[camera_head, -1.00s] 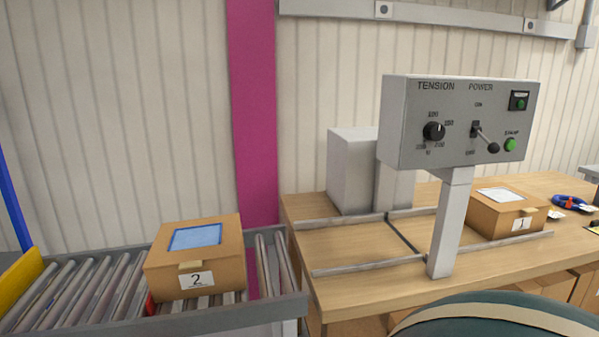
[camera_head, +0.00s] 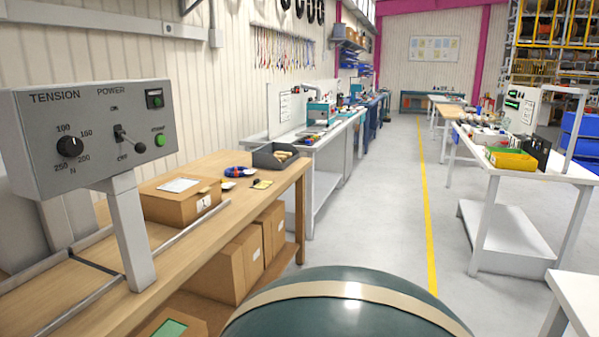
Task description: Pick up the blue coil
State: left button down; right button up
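The blue coil (camera_head: 238,172) lies on the wooden bench (camera_head: 165,250), near its far end, behind a cardboard box. A small red part shows on the coil. Neither of my grippers is in view.
A control panel (camera_head: 95,135) on a post stands at the bench's left. A cardboard box (camera_head: 180,200) and a dark grey bin (camera_head: 274,156) flank the coil. Boxes (camera_head: 238,265) fill the shelf below. A dark green rounded object (camera_head: 345,305) is at the bottom. Grey floor (camera_head: 385,220) is clear beyond.

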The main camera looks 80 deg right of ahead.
aim_at(227, 172)
jog(key=z, duration=2.15)
jog(key=i+l+z, duration=0.5)
jog(key=i+z, duration=0.2)
jog(key=i, duration=0.15)
jog(key=i+z, duration=0.4)
jog(key=i, duration=1.15)
jog(key=i+l+u, duration=0.1)
jog(key=i+u, duration=0.15)
jog(key=i, duration=0.2)
jog(key=i+l+u, duration=0.15)
jog(key=i+u, duration=0.15)
jog(key=i+l+u, duration=0.25)
jog(key=i, duration=0.3)
jog(key=i+l+u, duration=0.7)
jog(key=u, duration=0.15)
